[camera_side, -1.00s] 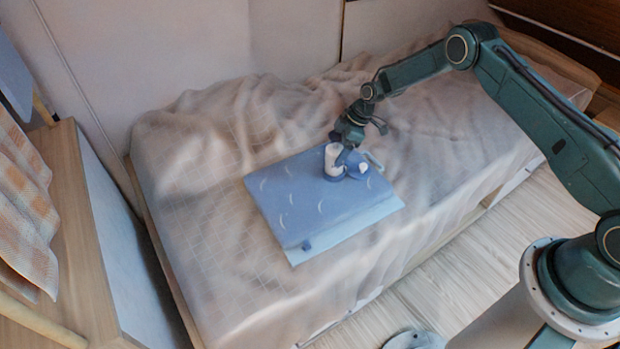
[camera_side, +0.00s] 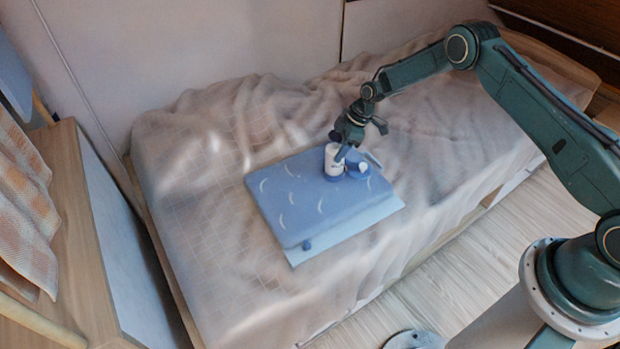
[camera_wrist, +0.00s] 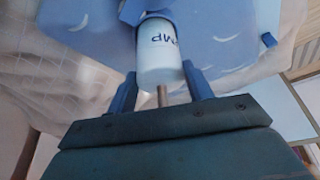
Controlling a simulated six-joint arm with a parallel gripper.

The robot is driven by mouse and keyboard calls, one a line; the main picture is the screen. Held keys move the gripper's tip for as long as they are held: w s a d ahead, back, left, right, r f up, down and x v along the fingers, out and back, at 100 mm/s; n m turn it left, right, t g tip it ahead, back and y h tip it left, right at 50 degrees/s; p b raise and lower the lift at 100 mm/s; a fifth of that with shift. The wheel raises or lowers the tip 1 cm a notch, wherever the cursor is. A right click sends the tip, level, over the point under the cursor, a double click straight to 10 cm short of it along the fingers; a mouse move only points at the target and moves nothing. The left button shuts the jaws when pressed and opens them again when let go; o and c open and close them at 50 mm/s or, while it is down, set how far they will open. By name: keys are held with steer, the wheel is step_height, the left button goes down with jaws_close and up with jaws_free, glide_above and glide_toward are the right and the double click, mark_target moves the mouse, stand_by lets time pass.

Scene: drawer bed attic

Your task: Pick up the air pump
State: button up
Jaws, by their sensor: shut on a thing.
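The air pump (camera_side: 331,158) is a white cylinder with blue parts, at the back right of a blue mat (camera_side: 300,205) with pale crescent marks. In the wrist view the white body of the pump (camera_wrist: 160,55) shows dark lettering and sits between the fingers. My gripper (camera_side: 342,152) comes down from the upper right and is shut on the pump; its fingers also show in the wrist view (camera_wrist: 161,88). I cannot tell whether the pump's base touches the mat.
The mat lies on a bed with a rumpled, pale checked cover (camera_side: 205,170). A smaller blue part with a white piece (camera_side: 360,168) is close right of the pump. A wooden unit (camera_side: 70,200) stands at the left, and a wall is behind.

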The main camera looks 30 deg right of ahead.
step_height(320, 180, up, 20)
stand_by(0.7)
steer(key=shift+a, duration=0.15)
stand_by(0.4)
